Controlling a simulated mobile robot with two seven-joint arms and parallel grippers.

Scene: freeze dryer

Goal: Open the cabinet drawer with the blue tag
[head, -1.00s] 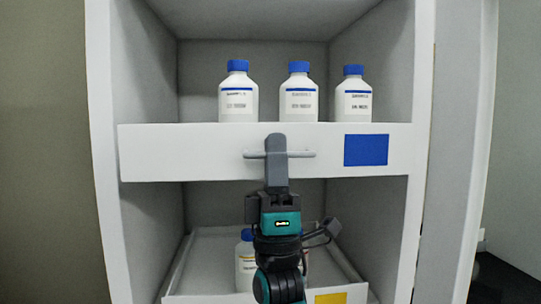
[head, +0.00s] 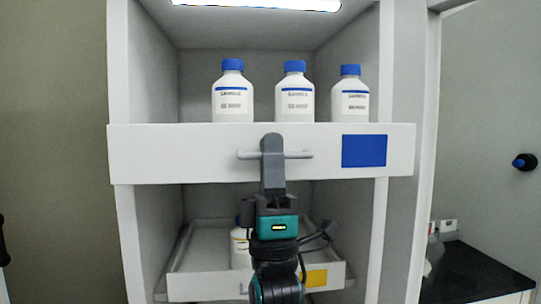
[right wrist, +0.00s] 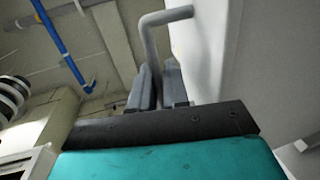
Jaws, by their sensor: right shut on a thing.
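The upper drawer (head: 200,155) has a white front with a blue tag (head: 364,151) at its right. Its front stands out ahead of the cabinet frame (head: 122,225), so the drawer is pulled part way out. A grey bar handle (head: 299,154) runs across the middle of the front. My right gripper (head: 272,150) is shut on this handle from the front. In the right wrist view the grey fingers (right wrist: 158,85) close around the bent handle bar (right wrist: 150,38). My left gripper is not in view.
Three white bottles with blue caps (head: 294,92) stand upright in the upper drawer. Below, a lower drawer with a yellow tag (head: 314,278) holds a bottle (head: 240,248), partly hidden by my arm. A dark counter (head: 480,270) lies at the right.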

